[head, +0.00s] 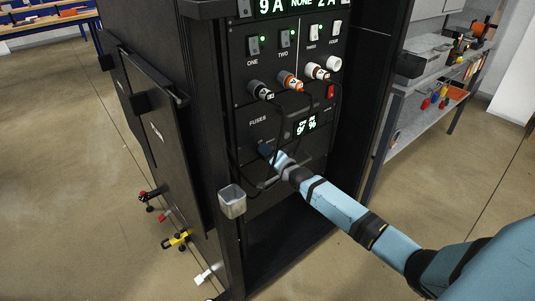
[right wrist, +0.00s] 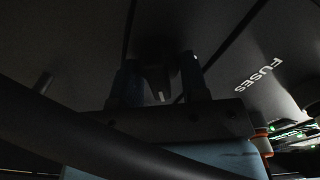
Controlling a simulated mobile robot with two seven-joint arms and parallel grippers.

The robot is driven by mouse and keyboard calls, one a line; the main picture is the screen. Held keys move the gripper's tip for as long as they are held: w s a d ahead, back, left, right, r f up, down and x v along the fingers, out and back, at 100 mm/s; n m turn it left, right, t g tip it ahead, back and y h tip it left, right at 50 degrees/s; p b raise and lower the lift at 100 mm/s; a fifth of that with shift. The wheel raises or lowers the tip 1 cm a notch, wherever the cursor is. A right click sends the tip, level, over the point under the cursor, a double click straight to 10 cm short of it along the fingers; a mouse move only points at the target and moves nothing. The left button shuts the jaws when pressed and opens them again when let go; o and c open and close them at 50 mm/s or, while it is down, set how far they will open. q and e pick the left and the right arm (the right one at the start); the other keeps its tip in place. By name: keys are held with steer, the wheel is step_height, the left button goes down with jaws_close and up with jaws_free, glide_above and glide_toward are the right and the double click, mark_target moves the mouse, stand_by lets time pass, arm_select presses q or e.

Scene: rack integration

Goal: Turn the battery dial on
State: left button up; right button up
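The black rack (head: 215,110) shows its control panel in the head view. My right gripper (head: 268,151) is at the lower panel, below the FUSES label, and covers what is there. In the dark right wrist view, its two fingers (right wrist: 160,82) stand apart, facing the panel. A dark knob-like part with a small white mark (right wrist: 157,84) shows between them; it looks like the battery dial. A narrow gap seems to show beside it, and contact is hard to tell. The dial's position cannot be read. My left gripper is not in view.
Plugs (head: 291,82) with hanging black cables (head: 231,135) are above my right gripper, and a cable crosses the right wrist view. A small grey bin (head: 232,202) hangs at the rack's front left edge. A shelf (head: 425,100) stands right.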

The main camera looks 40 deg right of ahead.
arm_select(q)
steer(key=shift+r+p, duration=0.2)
steer(key=shift+p, duration=0.15)
arm_select(e)
steer(key=shift+r+n, duration=0.1)
steer(key=shift+n, duration=0.3)
steer(key=shift+r+n+p, duration=0.1)
steer(key=shift+n+p, duration=0.3)
steer(key=shift+n, duration=0.3)
steer(key=shift+n+p, duration=0.55)
steer(key=shift+n, duration=0.25)
steer(key=shift+a+n+p, duration=0.1)
steer(key=shift+n+p, duration=0.4)
steer(key=shift+n, duration=0.4)
steer(key=shift+n+p, duration=0.45)
steer(key=shift+n, duration=0.45)
steer(key=shift+n+p, duration=0.45)
steer(key=shift+n, duration=0.75)
steer(key=shift+a+n, duration=0.1)
steer(key=shift+n, duration=0.5)
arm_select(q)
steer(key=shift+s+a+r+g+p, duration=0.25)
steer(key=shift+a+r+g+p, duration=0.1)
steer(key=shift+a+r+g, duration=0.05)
arm_select(e)
steer(key=shift+n, duration=0.5)
